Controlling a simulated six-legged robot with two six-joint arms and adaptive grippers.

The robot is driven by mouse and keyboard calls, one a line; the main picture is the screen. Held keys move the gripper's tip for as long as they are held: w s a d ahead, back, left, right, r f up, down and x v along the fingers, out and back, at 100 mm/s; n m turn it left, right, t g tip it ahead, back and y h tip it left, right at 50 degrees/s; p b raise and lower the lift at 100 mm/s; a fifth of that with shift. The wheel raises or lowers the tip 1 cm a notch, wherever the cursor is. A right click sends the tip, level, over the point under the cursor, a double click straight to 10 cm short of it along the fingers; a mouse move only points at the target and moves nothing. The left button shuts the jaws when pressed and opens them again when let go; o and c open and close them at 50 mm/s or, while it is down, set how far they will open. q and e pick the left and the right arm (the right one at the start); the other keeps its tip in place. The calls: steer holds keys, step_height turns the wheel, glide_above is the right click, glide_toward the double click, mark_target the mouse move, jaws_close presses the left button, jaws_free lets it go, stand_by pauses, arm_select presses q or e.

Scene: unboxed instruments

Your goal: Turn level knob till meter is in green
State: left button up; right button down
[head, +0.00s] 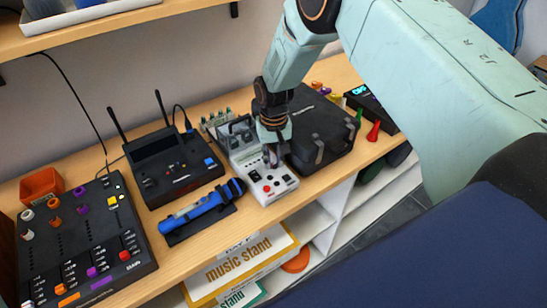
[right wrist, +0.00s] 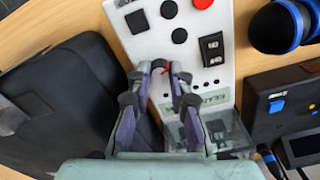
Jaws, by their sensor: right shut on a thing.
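A white instrument (head: 278,190) stands on the wooden shelf, with a red button, dark knobs and a switch on its face. It also shows in the right wrist view (right wrist: 143,45). My right gripper (head: 271,158) comes down on its panel from above. In the right wrist view the gripper's fingertips (right wrist: 165,72) are closed around a small knob with a red mark (right wrist: 167,69), mostly hidden between them. A clear-covered part (right wrist: 225,130) at the instrument's far end may be the meter; its needle and green zone cannot be made out. My left gripper is not in view.
A black case (head: 322,130) stands close right of the instrument. A blue flashlight (head: 200,212) lies to the left, with a black radio unit with antennas (head: 175,165) behind it. A black mixer (head: 80,245) is further left. The shelf's front edge is near.

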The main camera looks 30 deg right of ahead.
mark_target(274, 162)
steer(key=m, duration=0.5)
steer(key=shift+m, duration=0.4)
stand_by(0.4)
steer(key=c, duration=1.2)
jaws_free()
step_height(274, 162, up, 12)
